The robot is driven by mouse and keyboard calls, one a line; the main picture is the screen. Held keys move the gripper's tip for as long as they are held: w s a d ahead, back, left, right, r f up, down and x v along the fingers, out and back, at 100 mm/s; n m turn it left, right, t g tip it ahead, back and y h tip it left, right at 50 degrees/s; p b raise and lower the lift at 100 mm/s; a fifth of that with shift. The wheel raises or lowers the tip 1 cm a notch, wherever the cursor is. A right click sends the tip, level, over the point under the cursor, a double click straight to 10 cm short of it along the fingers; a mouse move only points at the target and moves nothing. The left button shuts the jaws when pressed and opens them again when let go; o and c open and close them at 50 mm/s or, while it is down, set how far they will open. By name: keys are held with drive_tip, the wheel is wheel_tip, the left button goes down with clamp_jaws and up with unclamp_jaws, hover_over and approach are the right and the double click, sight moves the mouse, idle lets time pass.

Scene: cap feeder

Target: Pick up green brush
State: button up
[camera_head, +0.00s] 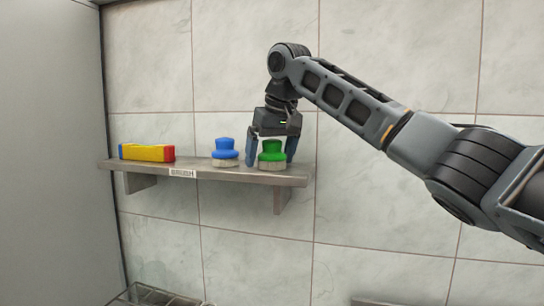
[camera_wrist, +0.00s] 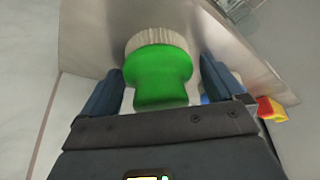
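The green brush (camera_head: 271,152) stands upright on the right part of the wall shelf, its pale bristles down. My gripper (camera_head: 272,155) is above it, pointing down, with one blue finger on each side of the brush. In the wrist view the green brush (camera_wrist: 158,75) lies between the two fingers of my gripper (camera_wrist: 163,88), with visible space on both sides. The fingers look open and apart from the brush.
A blue brush (camera_head: 225,152) stands on the shelf (camera_head: 215,174) just left of my gripper's left finger. A yellow, red and blue block (camera_head: 147,153) lies at the shelf's left end.

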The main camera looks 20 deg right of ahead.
drive_tip(key=c, duration=1)
drive_tip(key=shift+o, duration=0.2)
drive_tip(key=shift+r, duration=0.1)
wheel_tip(320, 180, up, 10)
drive_tip(key=shift+f+b, duration=0.1)
drive_tip(key=shift+b, duration=0.6)
